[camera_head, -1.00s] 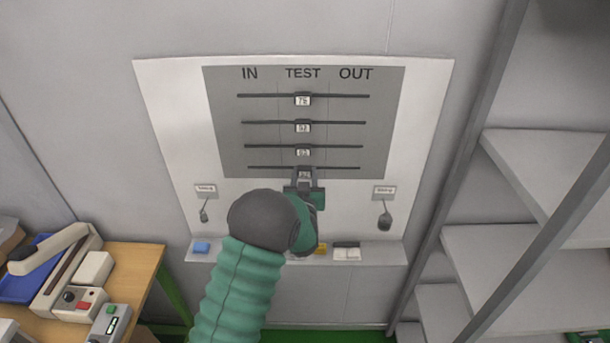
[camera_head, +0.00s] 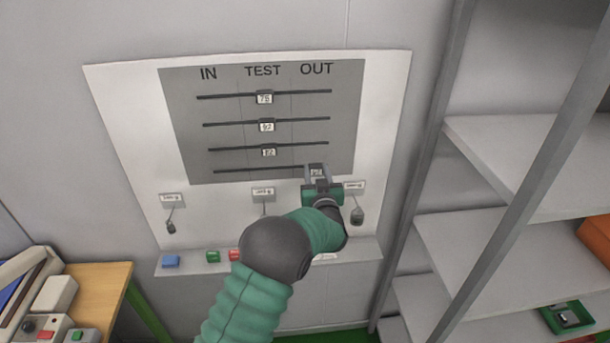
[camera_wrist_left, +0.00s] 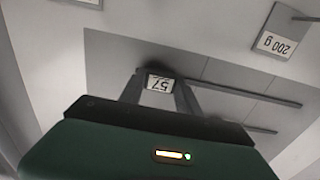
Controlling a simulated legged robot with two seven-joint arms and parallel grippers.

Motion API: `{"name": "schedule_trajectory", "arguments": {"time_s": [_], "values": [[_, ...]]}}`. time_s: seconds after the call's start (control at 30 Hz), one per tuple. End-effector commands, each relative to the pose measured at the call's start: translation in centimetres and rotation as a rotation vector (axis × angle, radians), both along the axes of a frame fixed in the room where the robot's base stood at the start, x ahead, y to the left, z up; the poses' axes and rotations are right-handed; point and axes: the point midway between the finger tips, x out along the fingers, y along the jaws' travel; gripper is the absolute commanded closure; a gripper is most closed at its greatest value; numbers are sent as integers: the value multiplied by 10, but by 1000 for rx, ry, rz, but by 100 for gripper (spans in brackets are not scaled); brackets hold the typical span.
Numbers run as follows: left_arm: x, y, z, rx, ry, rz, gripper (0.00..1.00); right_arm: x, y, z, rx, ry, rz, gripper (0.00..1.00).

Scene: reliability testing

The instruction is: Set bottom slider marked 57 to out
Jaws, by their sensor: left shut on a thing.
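The grey panel (camera_head: 180,120) has columns headed IN, TEST and OUT, crossed by several horizontal slider rails. The bottom slider (camera_head: 316,172) is at the right end of its rail (camera_head: 255,170), under OUT. Its white label reads 57 in the left wrist view (camera_wrist_left: 160,83). My left gripper (camera_head: 316,169) is shut on this slider, with one finger on each side of it. The sliders marked 75 (camera_head: 265,98), 92 (camera_head: 266,126) and 82 (camera_head: 268,152) sit under TEST; the small digits are hard to read. My right gripper is not in view.
Weights hang below the panel at the left (camera_head: 171,227) and right (camera_head: 357,215). A narrow ledge (camera_head: 190,269) with small coloured blocks runs beneath. Grey shelving (camera_head: 500,150) stands close on the right. A wooden table (camera_head: 110,285) with devices is at lower left.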

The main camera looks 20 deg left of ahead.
Motion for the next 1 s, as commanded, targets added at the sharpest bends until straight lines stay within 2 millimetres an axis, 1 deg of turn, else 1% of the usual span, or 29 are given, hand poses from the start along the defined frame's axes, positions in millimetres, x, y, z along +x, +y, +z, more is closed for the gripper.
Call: {"name": "schedule_trajectory", "arguments": {"time_s": [0.03,0.2,0.23,0.4,0.67,0.77,0.87,0.97,1.0], "values": [[1,-4,1,-2,-1,-8,100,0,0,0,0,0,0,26],[2,-4,1,-3,-2,-9,100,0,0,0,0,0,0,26],[2,-4,1,-3,-2,-9,59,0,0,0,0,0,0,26],[1,-4,1,-3,-2,-8,38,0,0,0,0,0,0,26],[0,-3,1,-2,-2,-6,38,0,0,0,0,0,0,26],[-5,-6,0,-2,-1,-7,38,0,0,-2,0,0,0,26],[-18,-16,-2,-2,-1,-9,38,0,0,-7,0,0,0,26],[-41,-31,-2,-3,-2,-9,38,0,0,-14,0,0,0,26],[-51,-37,-3,-2,-1,-11,38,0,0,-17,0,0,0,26]]}}
